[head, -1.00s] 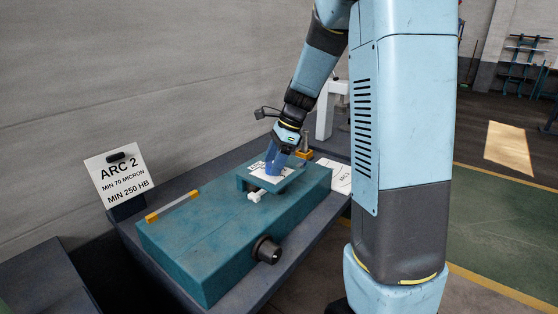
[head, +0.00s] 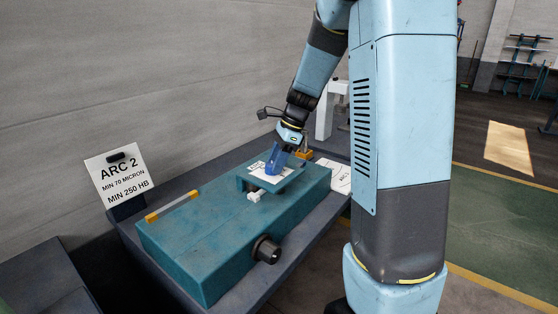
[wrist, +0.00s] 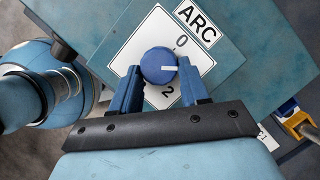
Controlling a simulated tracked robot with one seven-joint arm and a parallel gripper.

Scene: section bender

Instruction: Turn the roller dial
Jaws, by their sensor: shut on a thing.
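The roller dial (wrist: 155,62) is a round blue knob with a white pointer line, on a white plate (wrist: 135,50) marked "ARC". In the wrist view the pointer is aimed to the right, between the printed 0 at the top and the 2 at the bottom. Any mark between them is hidden by a finger. My gripper (wrist: 160,72) has its blue fingers on either side of the dial, shut on it. In the head view my gripper (head: 273,168) points down at the plate on the teal machine (head: 215,235), and the fingers mostly hide the dial.
A sign (head: 118,172) reads "ARC 2, MIN 70 MICRON, MIN 250 HB". A black knob (head: 267,250) sticks out of the machine's front. A yellow-ended bar (head: 172,207) lies on its left top. A white card (head: 341,177) and a yellow block (head: 304,154) are behind it.

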